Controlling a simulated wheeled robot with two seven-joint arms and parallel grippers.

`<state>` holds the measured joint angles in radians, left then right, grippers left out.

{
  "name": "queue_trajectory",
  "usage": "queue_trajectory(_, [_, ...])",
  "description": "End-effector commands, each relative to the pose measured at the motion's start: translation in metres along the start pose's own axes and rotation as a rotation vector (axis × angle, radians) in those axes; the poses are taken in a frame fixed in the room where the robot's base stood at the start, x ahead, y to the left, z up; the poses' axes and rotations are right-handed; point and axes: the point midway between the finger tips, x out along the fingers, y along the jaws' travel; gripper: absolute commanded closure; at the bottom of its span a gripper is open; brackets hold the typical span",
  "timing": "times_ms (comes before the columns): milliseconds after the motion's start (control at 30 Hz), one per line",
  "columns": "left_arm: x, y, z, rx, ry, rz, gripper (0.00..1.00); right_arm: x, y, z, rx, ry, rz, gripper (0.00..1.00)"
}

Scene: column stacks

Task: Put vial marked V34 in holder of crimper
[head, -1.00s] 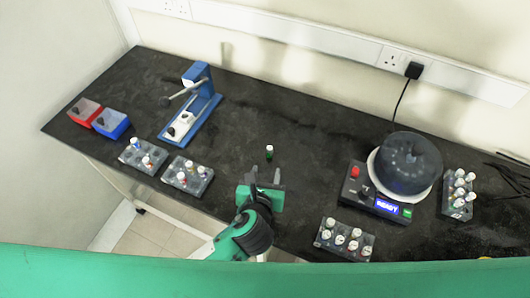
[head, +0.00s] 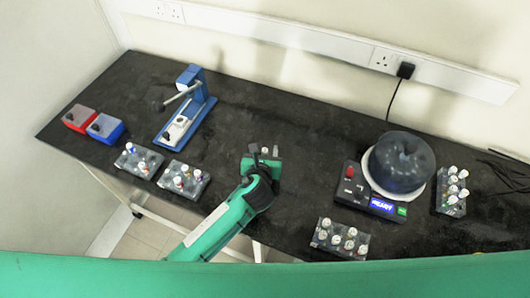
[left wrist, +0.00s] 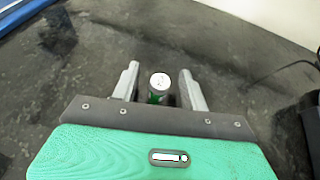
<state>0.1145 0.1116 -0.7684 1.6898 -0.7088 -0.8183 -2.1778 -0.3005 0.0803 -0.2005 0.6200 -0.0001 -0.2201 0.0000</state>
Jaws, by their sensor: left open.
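A small vial (left wrist: 159,84) with a white cap and a green band stands on the dark bench in the left wrist view. The mark on its cap is too small to read. My left gripper (head: 265,150) is open, with its two fingers on either side of the vial and gaps showing. In the head view the vial's cap barely shows between the fingers. The crimper (head: 187,106) is a blue stand with a lever at the back left. Its pale holder area (head: 177,128) is at the front of its base and looks empty. My right gripper is out of view.
Vial racks (head: 139,162) (head: 184,180) stand at the front left, others at the front right (head: 340,240) and far right (head: 451,190). Red (head: 80,118) and blue (head: 106,128) boxes sit far left. A round-lidded machine (head: 402,162) stands at right. The middle bench is clear.

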Motion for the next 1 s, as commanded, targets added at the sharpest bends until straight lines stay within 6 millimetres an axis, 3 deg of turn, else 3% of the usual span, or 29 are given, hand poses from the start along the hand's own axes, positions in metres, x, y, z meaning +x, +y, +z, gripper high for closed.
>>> queue_trajectory(233, [0.002, 0.0, 0.0, 0.0, 0.0, 0.0, 0.55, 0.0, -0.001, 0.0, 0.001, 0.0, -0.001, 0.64])
queue_trajectory(467, [0.002, 0.0, 0.0, 0.0, 0.0, 0.0, 1.0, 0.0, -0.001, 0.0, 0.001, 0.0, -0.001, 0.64])
queue_trajectory(800, [0.001, 0.0, 0.002, 0.0, -0.001, 0.0, 1.0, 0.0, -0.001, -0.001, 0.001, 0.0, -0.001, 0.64])
queue_trajectory(1000, [-0.006, 0.001, 0.02, 0.0, -0.005, 0.0, 1.0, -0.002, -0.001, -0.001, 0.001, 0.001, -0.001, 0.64])
